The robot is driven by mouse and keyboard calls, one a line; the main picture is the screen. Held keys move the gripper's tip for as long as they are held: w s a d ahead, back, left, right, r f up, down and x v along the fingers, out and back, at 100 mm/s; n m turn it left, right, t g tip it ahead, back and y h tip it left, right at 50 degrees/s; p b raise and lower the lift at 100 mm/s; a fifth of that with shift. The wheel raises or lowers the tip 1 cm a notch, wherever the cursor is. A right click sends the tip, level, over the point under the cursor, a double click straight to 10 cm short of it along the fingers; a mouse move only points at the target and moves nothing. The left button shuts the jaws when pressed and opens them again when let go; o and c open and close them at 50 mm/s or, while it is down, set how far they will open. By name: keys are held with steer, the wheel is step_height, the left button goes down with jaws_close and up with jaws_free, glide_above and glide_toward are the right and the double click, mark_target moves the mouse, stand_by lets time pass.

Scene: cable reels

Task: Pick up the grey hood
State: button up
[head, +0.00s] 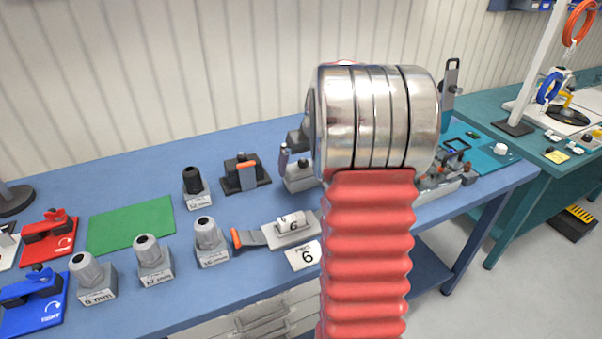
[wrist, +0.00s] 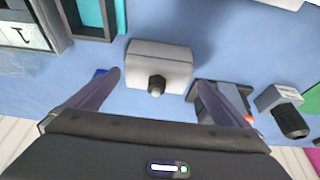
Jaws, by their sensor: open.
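The grey hood (wrist: 158,58) is a light grey block with a short dark round fitting on its near side, lying on the blue bench. In the wrist view it sits between the two purple-grey fingers of my open gripper (wrist: 158,79). The fingertips are at either side of its near edge; I cannot tell how far they are above it.
A black fixture with an orange handle (head: 243,173) stands close left of the hood, beside a finger in the wrist view. Several labelled glands, such as the black one (head: 196,187), stand further left near a green mat (head: 132,224). A grey tray (wrist: 85,35) lies nearby.

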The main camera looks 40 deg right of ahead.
mark_target(304, 167)
steer(key=shift+f, duration=0.1)
steer(key=shift+x, duration=2.6)
steer(key=shift+s+d, duration=0.1)
steer(key=shift+d, duration=0.1)
steer(key=c, duration=0.8)
